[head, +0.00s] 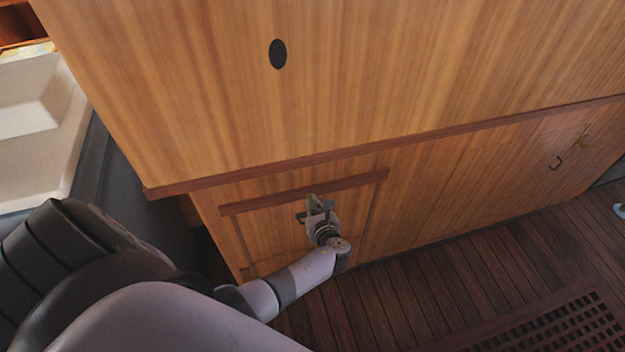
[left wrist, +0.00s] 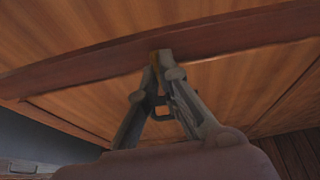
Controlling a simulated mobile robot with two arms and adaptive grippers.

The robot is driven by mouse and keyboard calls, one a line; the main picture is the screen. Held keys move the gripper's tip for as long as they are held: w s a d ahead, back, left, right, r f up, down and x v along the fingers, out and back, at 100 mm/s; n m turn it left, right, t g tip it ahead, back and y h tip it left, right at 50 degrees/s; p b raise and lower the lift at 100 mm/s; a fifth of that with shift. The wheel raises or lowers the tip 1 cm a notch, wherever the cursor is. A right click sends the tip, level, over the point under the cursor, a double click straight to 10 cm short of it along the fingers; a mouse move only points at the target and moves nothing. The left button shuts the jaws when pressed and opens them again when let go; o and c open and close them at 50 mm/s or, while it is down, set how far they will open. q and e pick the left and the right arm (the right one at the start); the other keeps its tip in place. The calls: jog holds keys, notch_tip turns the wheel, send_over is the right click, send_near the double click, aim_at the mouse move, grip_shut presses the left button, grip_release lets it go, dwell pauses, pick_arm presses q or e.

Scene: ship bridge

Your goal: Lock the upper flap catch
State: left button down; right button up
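The flap is a wooden panel (head: 275,235) low in the cabinet front, with a darker red-brown rail (head: 350,182) along its top. My left gripper (head: 318,203) is at this rail, and its arm comes up from below. In the left wrist view its two fingers converge at the rail (left wrist: 90,67), with the tips close together. A small brass-coloured piece, the upper flap catch (left wrist: 154,59), shows between the tips and is mostly hidden by them. A dark handle (head: 301,217) sits just below, behind the fingers. My right gripper is not in view.
A long wooden ledge (head: 450,135) juts out above the flap. The plank floor (head: 440,280) is open, with a dark grating (head: 570,330) at lower right. A pale console (head: 40,120) stands left.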

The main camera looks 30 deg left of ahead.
pick_arm(q)
jog(key=shift+w+a+r, duration=0.1)
jog(key=shift+a+r, duration=0.05)
dwell(0.3)
jog(key=c, duration=1.9)
grip_release()
jog(key=shift+o, duration=0.5)
jog(key=v, duration=1.1)
jog(key=shift+d, duration=0.4)
jog(key=shift+r, duration=0.1)
